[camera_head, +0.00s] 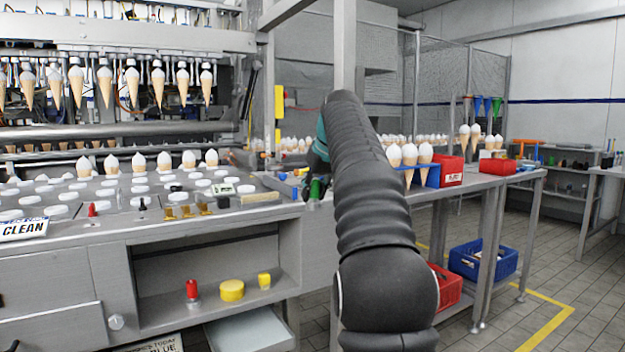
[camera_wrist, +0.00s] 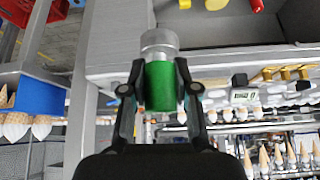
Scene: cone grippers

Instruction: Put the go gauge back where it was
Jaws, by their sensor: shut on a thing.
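My gripper (camera_wrist: 160,90) is shut on the go gauge, a green cylinder (camera_wrist: 160,86) with a silver metal end (camera_wrist: 158,42). One finger presses on each side of the green part, and the metal end sticks out beyond the fingertips. In the head view the green of the gauge (camera_head: 316,188) shows just left of my dark arm, at the right end of the steel bench. My arm hides most of the gripper there. A similar gauge with a red handle and silver base (camera_head: 192,291) stands upright on the open shelf (camera_head: 160,313) under the bench.
A large yellow round piece (camera_head: 232,291) and a smaller yellow one (camera_head: 264,281) stand on that shelf, right of the red gauge, with bare shelf around them. Cones hang above the bench (camera_head: 165,226). A blue cone holder (camera_head: 432,177) and red bins (camera_head: 452,171) stand on the right table.

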